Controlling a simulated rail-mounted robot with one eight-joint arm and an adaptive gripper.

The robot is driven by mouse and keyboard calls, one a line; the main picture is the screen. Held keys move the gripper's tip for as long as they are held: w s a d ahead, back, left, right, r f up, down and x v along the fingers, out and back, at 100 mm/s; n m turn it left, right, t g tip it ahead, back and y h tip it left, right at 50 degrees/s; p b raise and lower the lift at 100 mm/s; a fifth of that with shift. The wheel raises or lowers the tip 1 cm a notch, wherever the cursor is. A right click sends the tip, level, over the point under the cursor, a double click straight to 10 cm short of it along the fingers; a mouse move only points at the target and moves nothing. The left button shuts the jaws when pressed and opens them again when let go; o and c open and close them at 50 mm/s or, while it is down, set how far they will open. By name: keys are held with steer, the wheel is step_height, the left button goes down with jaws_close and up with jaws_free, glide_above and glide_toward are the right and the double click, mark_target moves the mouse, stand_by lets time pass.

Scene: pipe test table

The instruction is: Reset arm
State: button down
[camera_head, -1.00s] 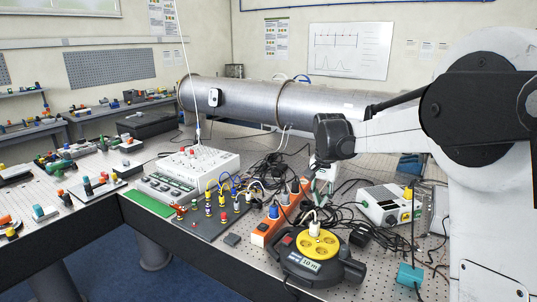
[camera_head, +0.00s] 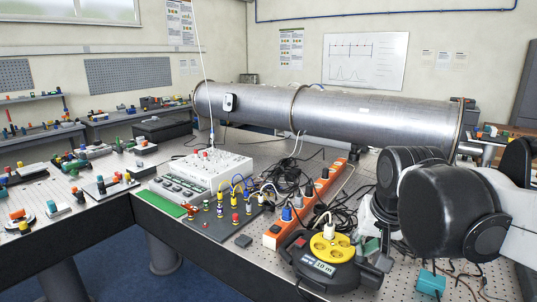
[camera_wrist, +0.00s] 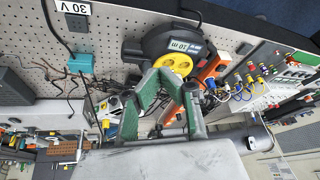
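My arm (camera_head: 440,210) fills the right side of the head view, its dark rounded joints low over the table, near the cable reel. My gripper (camera_wrist: 172,82) shows in the wrist view, with two worn green fingers. The fingers stand apart, with nothing held between them. The black and yellow cable reel (camera_wrist: 172,52) lies beyond the fingertips. In the head view the gripper is mostly hidden behind the arm joints, so its exact height above the table cannot be told.
The cable reel (camera_head: 325,262) and an orange power strip (camera_head: 312,200) lie left of my arm among loose black cables. A large metal pipe (camera_head: 345,112) runs behind. A white test unit (camera_head: 208,168) stands further left. A teal block (camera_head: 431,283) sits near the front.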

steer(key=s+f+n+t+b, duration=0.2)
steer(key=s+f, duration=0.6)
steer(key=s, duration=0.3)
steer(key=shift+s, duration=0.35)
